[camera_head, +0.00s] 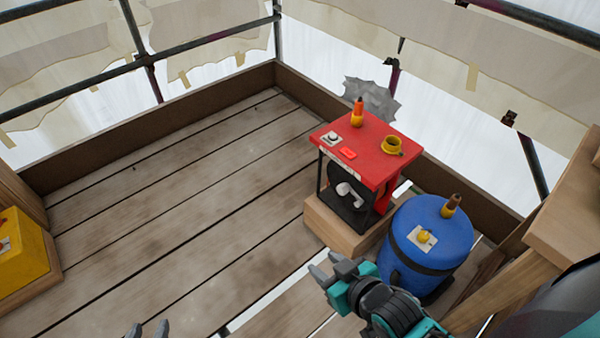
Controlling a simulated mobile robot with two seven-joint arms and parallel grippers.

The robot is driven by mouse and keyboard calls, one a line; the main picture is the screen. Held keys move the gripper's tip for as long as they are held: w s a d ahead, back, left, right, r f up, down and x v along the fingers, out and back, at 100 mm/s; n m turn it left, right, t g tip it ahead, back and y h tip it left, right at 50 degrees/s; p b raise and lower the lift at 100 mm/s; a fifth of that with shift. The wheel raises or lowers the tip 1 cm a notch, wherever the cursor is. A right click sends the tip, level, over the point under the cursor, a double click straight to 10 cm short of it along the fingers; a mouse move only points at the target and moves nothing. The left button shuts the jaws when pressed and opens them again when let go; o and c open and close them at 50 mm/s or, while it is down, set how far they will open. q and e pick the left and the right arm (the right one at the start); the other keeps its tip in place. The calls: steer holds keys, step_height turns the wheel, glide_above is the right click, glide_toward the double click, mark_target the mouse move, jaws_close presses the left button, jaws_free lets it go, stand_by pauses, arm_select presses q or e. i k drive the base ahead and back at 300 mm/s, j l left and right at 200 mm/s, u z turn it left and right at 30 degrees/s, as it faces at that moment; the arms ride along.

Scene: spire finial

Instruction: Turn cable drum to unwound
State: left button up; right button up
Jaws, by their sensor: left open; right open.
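A red-topped unit (365,148) with a dark frame stands on a wooden block. A black round part with a pale crank-like handle (350,194) sits in its open front below the top; it looks like the cable drum, but I cannot tell how much cable is on it. My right gripper (326,266) is open and empty, in front of the wooden block and left of a blue barrel, apart from the drum. My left gripper (148,330) shows only its fingertips at the bottom edge, open and empty, far from the unit.
The blue barrel (432,232) stands close to the right of the unit. The wooden block (335,229) juts out under it. A yellow box (22,248) is at the far left. A wooden structure (565,215) rises at the right. The plank floor (170,210) between is clear.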

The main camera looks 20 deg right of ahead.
mark_target(354, 194)
steer(key=i+u, duration=0.5)
steer(key=i, duration=0.8)
steer(key=i+z, duration=0.7)
steer(key=i+j+z, duration=0.15)
steer(key=z, duration=0.15)
steer(key=i+z, duration=0.15)
steer(key=z, duration=0.3)
steer(key=i+j+z, duration=0.15)
steer(key=z, duration=0.3)
steer(key=i+j+z, duration=0.1)
steer(key=z, duration=0.35)
steer(key=i+j+z, duration=0.1)
steer(key=z, duration=0.3)
steer(key=i+j+z, duration=0.15)
steer(key=z, duration=0.25)
steer(key=i+j+z, duration=0.1)
steer(key=z, duration=0.3)
steer(key=i+j+z, duration=0.1)
steer(key=j+z, duration=0.15)
steer(key=i+j+z, duration=0.1)
steer(key=j+z, duration=0.15)
steer(key=j, duration=0.1)
